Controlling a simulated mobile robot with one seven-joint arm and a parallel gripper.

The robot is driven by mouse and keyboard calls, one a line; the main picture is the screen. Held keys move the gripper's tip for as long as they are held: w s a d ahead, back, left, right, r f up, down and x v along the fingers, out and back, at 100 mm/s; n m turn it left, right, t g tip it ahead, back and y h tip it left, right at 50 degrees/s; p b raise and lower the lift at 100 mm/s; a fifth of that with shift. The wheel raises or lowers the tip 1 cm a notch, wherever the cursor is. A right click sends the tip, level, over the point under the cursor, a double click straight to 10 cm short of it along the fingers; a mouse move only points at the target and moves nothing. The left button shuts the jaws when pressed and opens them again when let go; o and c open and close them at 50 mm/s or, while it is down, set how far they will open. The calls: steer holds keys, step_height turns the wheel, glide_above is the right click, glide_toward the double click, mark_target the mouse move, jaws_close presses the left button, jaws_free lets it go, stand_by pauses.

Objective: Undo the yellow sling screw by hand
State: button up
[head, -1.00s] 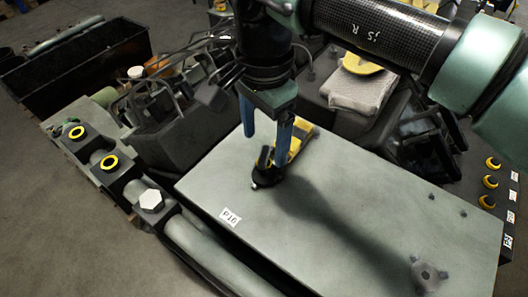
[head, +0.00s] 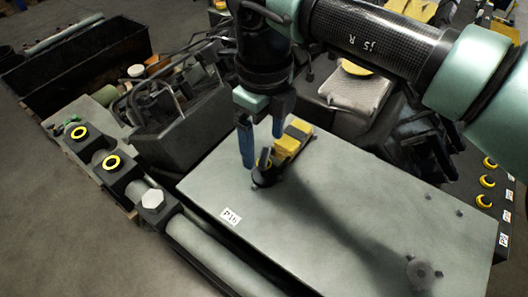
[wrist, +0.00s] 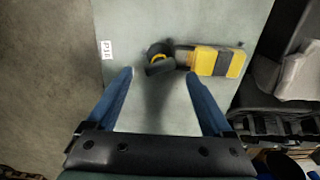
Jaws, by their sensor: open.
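The yellow sling screw shows as a black knob with a yellow ring in the wrist view (wrist: 158,58). It stands on the grey-green plate marked P16 (head: 330,205), and in the head view its dark top (head: 265,168) is beside a finger. A yellow and black sling piece (head: 292,138) lies against it; in the wrist view that piece (wrist: 217,61) extends to the right. My gripper (head: 262,150) is open with blue fingers, above the plate. In the wrist view, the knob is ahead of and between the spread fingertips (wrist: 158,75), with nothing held.
A pipe with yellow-ringed blocks (head: 113,162) and a white hex head (head: 152,199) runs along the plate's left side. A grey bin (head: 185,125) stands behind it. A folded cloth (head: 357,90) lies at the back. The plate's right part is mostly clear.

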mark_target(264, 156)
steer(key=m+p, duration=0.1)
steer(key=m, duration=0.3)
steer(key=shift+r, duration=0.1)
steer(key=shift+f+m+b, duration=0.3)
steer(key=shift+m+b, duration=0.4)
steer(key=m+b, duration=0.3)
steer(key=m, duration=0.3)
steer(key=shift+m, duration=0.7)
step_height(264, 156, down, 5)
steer(key=b, duration=0.4)
steer(key=shift+r, duration=0.15)
jaws_close()
